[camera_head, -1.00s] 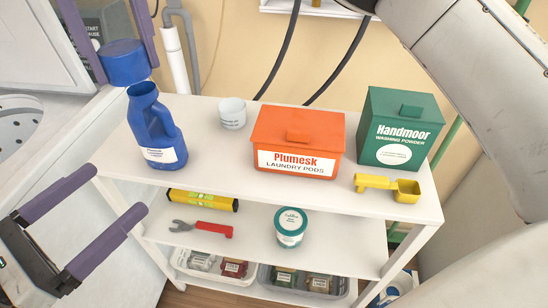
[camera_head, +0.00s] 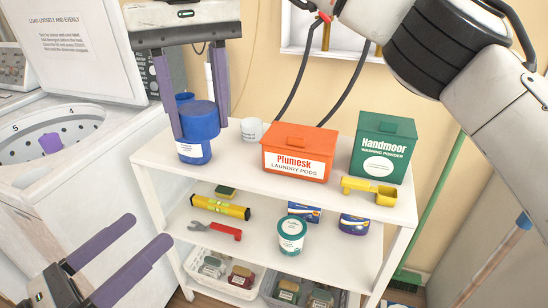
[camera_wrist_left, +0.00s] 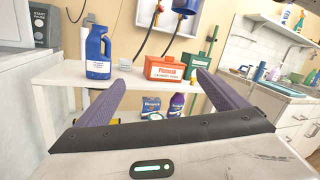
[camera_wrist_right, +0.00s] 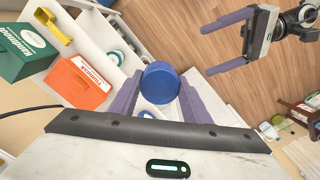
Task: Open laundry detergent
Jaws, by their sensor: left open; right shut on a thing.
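The blue detergent bottle (camera_head: 193,151) stands upright on the shelf's white top, at its left end. In the left wrist view the bottle (camera_wrist_left: 97,55) has its handle and uncapped neck showing. My right gripper (camera_head: 199,125) is shut on the round blue cap (camera_head: 200,115), held apart from the bottle. In the head view the cap hides much of the bottle's upper part. The right wrist view shows the cap (camera_wrist_right: 160,83) between the purple fingers. My left gripper (camera_head: 152,230) is open and empty at lower left, in front of the shelf.
An orange pods box (camera_head: 298,150), green powder box (camera_head: 383,148), yellow scoop (camera_head: 370,190) and white cup (camera_head: 252,129) share the top. Lower shelves hold several items, including a white tub (camera_head: 291,236). An open washer (camera_head: 45,135) stands left.

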